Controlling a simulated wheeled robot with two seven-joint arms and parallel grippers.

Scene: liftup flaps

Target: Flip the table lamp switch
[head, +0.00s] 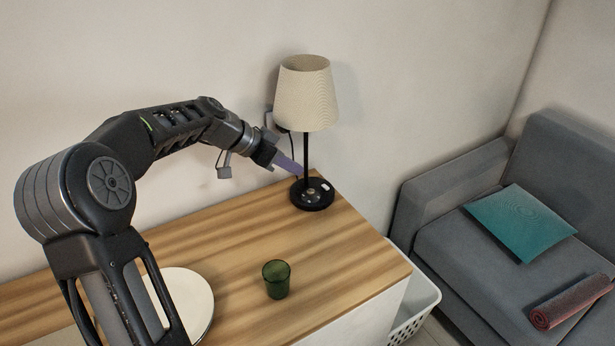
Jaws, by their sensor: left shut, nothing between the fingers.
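A table lamp with a cream shade (307,94), a thin black pole and a round black base (312,203) stands at the back right of the wooden cabinet top. A small light-coloured switch (325,187) shows on the right side of the base, with a round knob-like spot beside it. My left gripper (298,173) is shut and empty. Its purple-grey fingers point right and down, with the tips close to the lamp's pole, just above the base. I cannot tell whether they touch it. My right gripper is not in view.
A green glass (276,279) stands near the cabinet's front edge. A white round plate (184,306) lies partly behind my left arm. The wooden top (345,255) is clear around the glass. A white basket (415,300) and a grey sofa (460,245) are to the right.

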